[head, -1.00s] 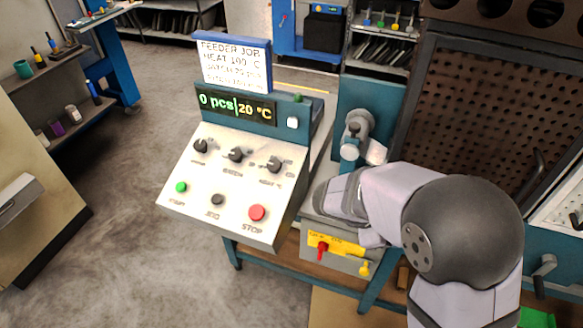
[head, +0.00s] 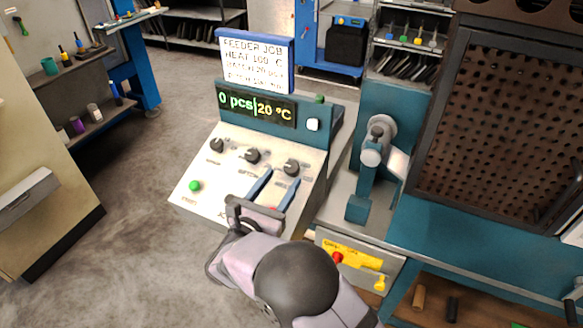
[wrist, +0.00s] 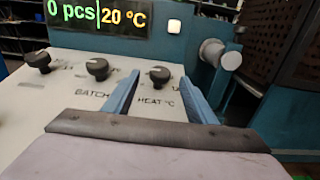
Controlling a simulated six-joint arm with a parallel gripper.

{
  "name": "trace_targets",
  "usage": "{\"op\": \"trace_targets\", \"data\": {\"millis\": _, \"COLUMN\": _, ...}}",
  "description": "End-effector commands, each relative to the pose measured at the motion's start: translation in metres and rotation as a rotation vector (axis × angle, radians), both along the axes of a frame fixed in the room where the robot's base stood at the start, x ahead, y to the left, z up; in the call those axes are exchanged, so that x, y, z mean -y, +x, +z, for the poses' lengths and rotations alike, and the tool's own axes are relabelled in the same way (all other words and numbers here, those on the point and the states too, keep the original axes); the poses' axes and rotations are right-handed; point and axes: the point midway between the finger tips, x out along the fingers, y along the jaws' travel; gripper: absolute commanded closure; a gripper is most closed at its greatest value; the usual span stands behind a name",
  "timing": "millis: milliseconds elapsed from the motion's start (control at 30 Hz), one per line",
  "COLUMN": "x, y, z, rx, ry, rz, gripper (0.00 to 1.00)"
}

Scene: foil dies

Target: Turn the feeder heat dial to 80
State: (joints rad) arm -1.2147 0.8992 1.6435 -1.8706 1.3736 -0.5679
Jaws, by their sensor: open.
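The heat dial (head: 291,167) is a black knob at the right of the dial row on the sloped white feeder panel (head: 203,172). In the wrist view the heat dial (wrist: 160,75) has "HEAT °C" printed below it. My gripper (head: 282,176) is open and empty, with two blue fingers reaching up the panel toward this dial. In the wrist view my gripper (wrist: 160,78) has its fingertips left and right of the dial; I cannot tell how far short they are. The display (head: 257,106) reads 0 pcs and 20 °C. The dial's exact setting is too small to read.
Two more black dials, the batch dial (head: 252,156) and a left one (head: 217,145), sit beside it. A green button (head: 195,186) is lower left. A teal lever press (head: 372,160) stands to the right. My gripper hides the lower panel.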

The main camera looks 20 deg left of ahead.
Motion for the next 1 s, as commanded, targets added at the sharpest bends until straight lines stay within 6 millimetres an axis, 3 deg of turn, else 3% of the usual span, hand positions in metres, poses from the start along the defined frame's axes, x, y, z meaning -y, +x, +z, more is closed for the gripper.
{"op": "trace_targets", "data": {"millis": 500, "x": 0.001, "y": 0.060, "z": 0.001, "rx": -0.001, "ry": 0.000, "rz": -0.003, "gripper": 0.49}}
{"op": "trace_targets", "data": {"millis": 933, "x": 0.001, "y": 0.068, "z": 0.000, "rx": -0.001, "ry": -0.001, "rz": -0.001, "gripper": 0.49}}
{"op": "trace_targets", "data": {"millis": 1000, "x": 0.001, "y": 0.068, "z": 0.000, "rx": -0.001, "ry": -0.001, "rz": -0.001, "gripper": 0.63}}
